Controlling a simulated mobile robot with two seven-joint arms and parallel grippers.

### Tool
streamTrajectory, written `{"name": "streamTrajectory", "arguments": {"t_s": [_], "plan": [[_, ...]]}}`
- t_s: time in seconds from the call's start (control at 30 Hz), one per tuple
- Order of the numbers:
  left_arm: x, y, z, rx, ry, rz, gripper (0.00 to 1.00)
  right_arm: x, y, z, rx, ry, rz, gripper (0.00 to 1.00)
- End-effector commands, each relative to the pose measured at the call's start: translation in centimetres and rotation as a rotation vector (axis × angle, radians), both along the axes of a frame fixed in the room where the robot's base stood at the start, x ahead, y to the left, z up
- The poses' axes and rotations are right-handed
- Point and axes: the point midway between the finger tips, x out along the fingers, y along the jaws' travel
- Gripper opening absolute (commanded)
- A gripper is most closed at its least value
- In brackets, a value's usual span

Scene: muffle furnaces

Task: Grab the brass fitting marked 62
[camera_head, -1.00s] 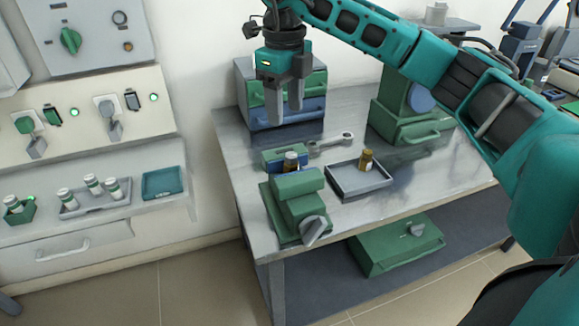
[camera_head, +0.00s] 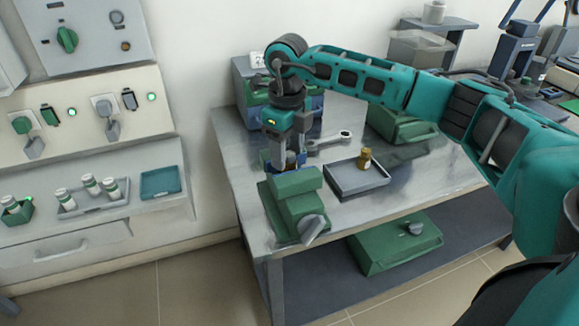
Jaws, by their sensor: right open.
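One brass fitting (camera_head: 365,158) stands upright near the back of the grey tray (camera_head: 343,187); a pale mark shows on it, too small to read. Another brass fitting (camera_head: 291,159), dark and mostly hidden, stands at the small blue-green block behind the green vise-like device. My right gripper (camera_head: 288,160) is open and points down over this second fitting, its fingers seeming to straddle it; I cannot tell whether they touch. I cannot read which fitting is marked 62. My left gripper is out of view.
A grey wrench (camera_head: 330,141) lies behind the tray. The green device (camera_head: 298,205) stands at the bench's front left. The bench right of the tray is clear.

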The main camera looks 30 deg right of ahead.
Motion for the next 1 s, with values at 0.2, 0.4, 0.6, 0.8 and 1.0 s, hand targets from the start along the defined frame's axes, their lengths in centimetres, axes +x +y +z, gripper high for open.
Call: {"name": "streamTrajectory", "arguments": {"t_s": [0.2,0.4,0.6,0.8,1.0], "plan": [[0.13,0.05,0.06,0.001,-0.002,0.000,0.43,0.00,0.02,0.03,0.000,0.000,0.000,0.41],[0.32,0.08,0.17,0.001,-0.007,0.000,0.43,0.00,0.03,0.04,0.001,0.000,0.000,0.22],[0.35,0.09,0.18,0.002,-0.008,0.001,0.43,0.00,0.02,0.05,0.000,0.000,0.000,0.03],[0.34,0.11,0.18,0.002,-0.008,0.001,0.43,0.03,0.02,0.11,0.000,-0.001,0.000,0.00],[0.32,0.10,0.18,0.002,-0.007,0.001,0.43,0.04,0.03,0.19,0.001,-0.002,0.000,0.00]]}}
